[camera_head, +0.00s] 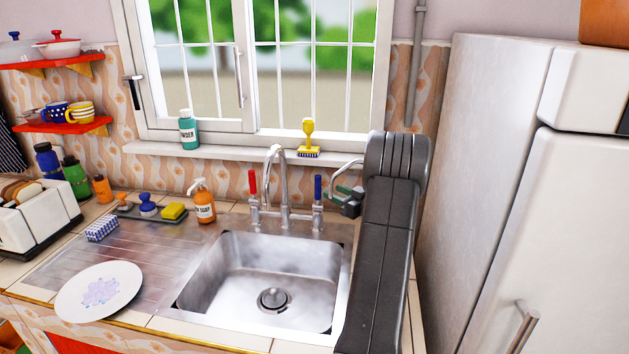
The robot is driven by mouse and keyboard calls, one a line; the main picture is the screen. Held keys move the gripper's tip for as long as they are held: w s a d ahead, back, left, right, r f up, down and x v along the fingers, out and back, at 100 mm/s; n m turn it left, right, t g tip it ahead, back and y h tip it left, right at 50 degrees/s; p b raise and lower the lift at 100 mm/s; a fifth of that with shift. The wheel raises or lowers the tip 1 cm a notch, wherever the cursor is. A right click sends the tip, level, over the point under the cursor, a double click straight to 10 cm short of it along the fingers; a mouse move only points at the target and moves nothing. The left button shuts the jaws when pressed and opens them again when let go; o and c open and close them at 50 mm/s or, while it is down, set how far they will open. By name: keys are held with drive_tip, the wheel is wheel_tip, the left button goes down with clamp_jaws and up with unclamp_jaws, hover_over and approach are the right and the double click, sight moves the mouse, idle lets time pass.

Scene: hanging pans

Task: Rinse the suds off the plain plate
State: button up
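The white plate (124,279) is at the front left of the sink, over the drainboard's front corner in the picture. A pale bluish patch of suds (101,292) covers its middle. The steel sink basin (225,272) looks empty. The tap (282,195) stands behind it with a red handle (252,184) at left and a blue handle (317,188) at right. No running water shows. My gripper (347,203) is just right of the blue handle, partly hidden by my dark arm. I cannot tell if it touches the handle or is open.
A tray with a yellow sponge (173,211) and brushes stands behind the drainboard (110,247). An orange soap bottle (202,203) is beside it. A toaster (35,219) is at far left, and a white fridge (487,190) is close on the right.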

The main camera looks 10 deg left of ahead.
sight(318, 192)
drive_tip(key=p+x, duration=0.2)
drive_tip(key=x, duration=0.8)
drive_tip(key=shift+w+a, duration=0.1)
drive_tip(key=shift+w, duration=0.05)
drive_tip(key=shift+f, duration=0.1)
clamp_jaws()
